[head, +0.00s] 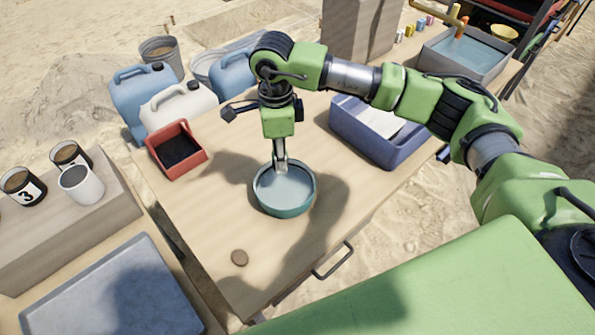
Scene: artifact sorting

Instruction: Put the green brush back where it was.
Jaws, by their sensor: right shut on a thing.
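My right gripper (280,160) points straight down at the far rim of a round teal bowl (286,210). One finger shows inside the rim, and the gripper appears shut on the bowl's edge. The bowl is level, with a pale grey-blue inside, over the middle of the wooden table (210,225). I cannot tell whether it touches the table. I cannot make out a green brush anywhere. My left gripper is not in view.
A red box (163,142) with dark contents and a blue bin (353,143) holding white material flank the bowl. Jerrycans (142,97) stand behind. A water basin (468,57) stands far right. The table's front left is mostly clear.

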